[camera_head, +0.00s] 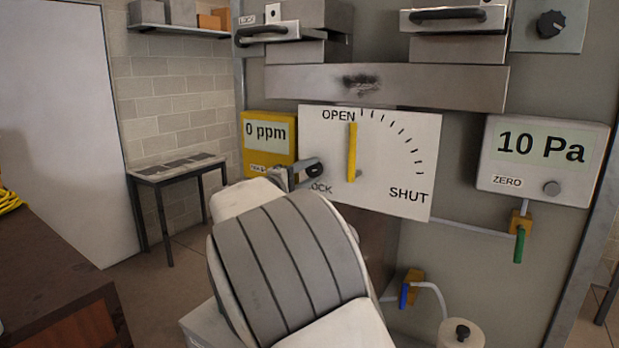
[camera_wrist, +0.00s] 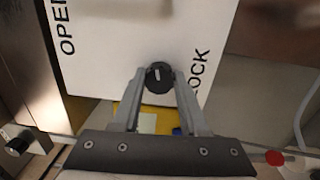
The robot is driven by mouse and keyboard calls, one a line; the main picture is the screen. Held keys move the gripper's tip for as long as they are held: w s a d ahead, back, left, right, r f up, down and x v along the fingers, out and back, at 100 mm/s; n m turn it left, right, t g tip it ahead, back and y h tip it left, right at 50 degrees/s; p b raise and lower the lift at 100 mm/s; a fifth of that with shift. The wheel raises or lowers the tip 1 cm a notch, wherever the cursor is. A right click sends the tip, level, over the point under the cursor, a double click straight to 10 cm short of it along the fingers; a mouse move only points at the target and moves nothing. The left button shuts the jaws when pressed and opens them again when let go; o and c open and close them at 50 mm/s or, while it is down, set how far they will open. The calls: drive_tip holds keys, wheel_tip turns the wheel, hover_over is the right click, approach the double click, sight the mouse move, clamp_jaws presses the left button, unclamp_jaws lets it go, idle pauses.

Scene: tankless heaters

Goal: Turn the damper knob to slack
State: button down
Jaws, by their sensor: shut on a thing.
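A white damper plate (camera_head: 391,170) carries a yellow pointer (camera_head: 351,150) standing nearly upright towards "OPEN", with tick marks curving round to "SHUT". A small round black knob (camera_head: 314,169) sits at the plate's lower left, above a partly covered label ending in "OCK". In the wrist view the black knob (camera_wrist: 158,78), with a pale mark on its face, sits between my fingertips beside the "LOCK" lettering. My gripper (camera_head: 297,175) is shut on this knob, one finger on each side (camera_wrist: 158,88). No word "slack" is readable.
A yellow "0 ppm" meter (camera_head: 269,141) is close at the left, and a "10 Pa" box (camera_head: 542,160) hangs at the right. A metal bar (camera_head: 387,87) and drawers with handles (camera_head: 447,15) are above. Another black knob (camera_head: 550,24) is at top right.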

drive_tip(key=n, duration=0.6)
drive_tip(key=shift+y+p, duration=0.3)
drive_tip(key=shift+p, duration=0.05)
drive_tip(key=n+p, duration=0.1)
drive_tip(key=n, duration=0.2)
drive_tip(key=shift+r+n+t, duration=0.1)
drive_tip(key=shift+n+t, duration=0.2)
drive_tip(key=shift+n+y+p, duration=0.3)
drive_tip(key=shift+n+p, duration=0.55)
drive_tip(key=shift+n, duration=0.75)
drive_tip(key=shift+c, duration=2.2)
unclamp_jaws()
drive_tip(key=b+v, duration=0.2)
drive_tip(key=v, duration=1.5)
drive_tip(key=shift+s+f, duration=0.2)
drive_tip(key=shift+f, duration=0.1)
drive_tip(key=shift+a, duration=0.1)
